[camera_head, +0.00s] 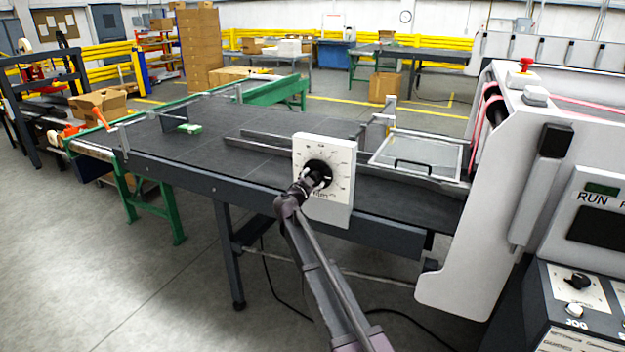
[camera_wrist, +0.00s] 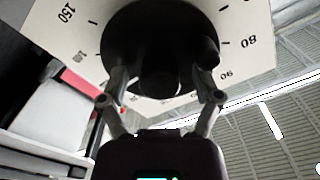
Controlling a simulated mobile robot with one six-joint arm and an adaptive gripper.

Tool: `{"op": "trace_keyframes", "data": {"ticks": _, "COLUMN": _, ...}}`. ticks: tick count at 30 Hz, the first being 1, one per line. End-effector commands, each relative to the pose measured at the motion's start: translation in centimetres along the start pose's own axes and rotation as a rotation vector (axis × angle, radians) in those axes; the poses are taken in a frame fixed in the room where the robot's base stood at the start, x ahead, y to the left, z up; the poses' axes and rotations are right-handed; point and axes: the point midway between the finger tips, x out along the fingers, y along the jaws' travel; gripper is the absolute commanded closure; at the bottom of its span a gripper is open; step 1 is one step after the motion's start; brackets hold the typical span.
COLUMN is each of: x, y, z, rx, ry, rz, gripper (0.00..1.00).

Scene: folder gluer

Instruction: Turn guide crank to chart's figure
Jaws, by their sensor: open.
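The guide crank is a black round dial (camera_head: 318,172) on a white plate (camera_head: 342,160) with printed figures, fixed at the front edge of the machine's dark table. In the wrist view the dial (camera_wrist: 135,30) fills the top, with 150, 80 and 90 readable on the plate (camera_wrist: 262,22) around it. A black knob (camera_wrist: 210,52) sits on the dial's right side. My gripper (camera_head: 312,180) is right at the dial. In the wrist view my gripper (camera_wrist: 162,98) is open, its fingers either side of the dial's dark central hub. I cannot tell whether they touch it. I see no chart.
The folder gluer's white housing (camera_head: 520,170) rises at the right, with a control panel (camera_head: 580,300) below its RUN display. A clear-windowed guard (camera_head: 418,155) lies behind the plate. Open floor lies front left.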

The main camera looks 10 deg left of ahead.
Motion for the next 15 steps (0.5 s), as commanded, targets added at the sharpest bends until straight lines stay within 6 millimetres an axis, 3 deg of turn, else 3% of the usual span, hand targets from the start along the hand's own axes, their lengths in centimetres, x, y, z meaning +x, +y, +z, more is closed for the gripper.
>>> {"op": "trace_keyframes", "data": {"ticks": 3, "x": -0.01, "y": 0.01, "z": -0.01, "rx": 0.0, "ry": 0.0, "rz": 0.0, "gripper": 0.21}}
{"op": "trace_keyframes", "data": {"ticks": 11, "x": 0.0, "y": 0.02, "z": -0.01, "rx": 0.0, "ry": 0.0, "rz": 0.0, "gripper": 0.98}}
{"op": "trace_keyframes", "data": {"ticks": 15, "x": -0.13, "y": -0.26, "z": 0.15, "rx": -0.001, "ry": 0.0, "rz": -0.001, "gripper": 1.0}}
